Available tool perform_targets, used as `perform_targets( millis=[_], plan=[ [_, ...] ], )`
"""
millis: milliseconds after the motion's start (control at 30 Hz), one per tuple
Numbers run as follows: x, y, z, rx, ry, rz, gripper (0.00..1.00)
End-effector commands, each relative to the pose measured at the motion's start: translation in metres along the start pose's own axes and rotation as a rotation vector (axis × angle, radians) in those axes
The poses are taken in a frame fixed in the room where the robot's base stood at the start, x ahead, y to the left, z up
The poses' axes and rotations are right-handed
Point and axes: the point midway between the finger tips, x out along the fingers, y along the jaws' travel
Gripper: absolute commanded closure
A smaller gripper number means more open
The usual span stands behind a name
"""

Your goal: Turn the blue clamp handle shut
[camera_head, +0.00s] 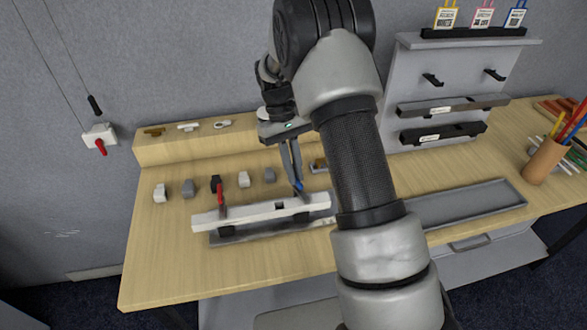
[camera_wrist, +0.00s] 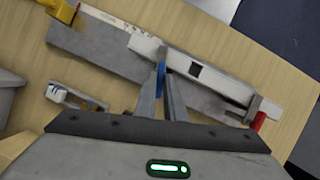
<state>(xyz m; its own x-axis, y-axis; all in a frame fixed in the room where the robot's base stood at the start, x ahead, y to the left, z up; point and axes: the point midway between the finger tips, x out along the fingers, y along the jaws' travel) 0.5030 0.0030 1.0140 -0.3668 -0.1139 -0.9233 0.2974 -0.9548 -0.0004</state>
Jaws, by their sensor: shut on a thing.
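The blue clamp handle (camera_head: 299,187) stands at the right part of a white bar (camera_head: 255,211) lying along a grey base (camera_head: 228,239) on the table. My gripper (camera_head: 297,181) reaches down from above, its fingers shut on the blue handle. In the wrist view the blue handle (camera_wrist: 161,68) shows between the fingertips (camera_wrist: 164,75), partly hidden by them. The white bar (camera_wrist: 220,80) runs past the fingertips there. A red clamp handle (camera_head: 221,192) stands at the bar's left part; it shows at the right in the wrist view (camera_wrist: 259,121).
Several small grey, white and black blocks (camera_head: 188,188) stand behind the bar. A grey tray (camera_head: 465,205) lies to the right, with a pencil cup (camera_head: 545,160) beyond it. A yellow piece (camera_wrist: 62,10) sits at the base's end in the wrist view. Table front left is clear.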

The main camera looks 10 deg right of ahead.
Motion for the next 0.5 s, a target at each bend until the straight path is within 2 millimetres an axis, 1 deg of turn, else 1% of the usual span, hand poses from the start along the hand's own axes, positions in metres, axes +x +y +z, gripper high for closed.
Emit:
perform_targets(
  millis=[200,500],
  plan=[
    [-0.0021,0.0022,-0.0005,0.147,0.005,-0.061,1.0],
    [-0.002,0.0032,-0.0005,0.263,0.006,-0.109,1.0]
  ],
)
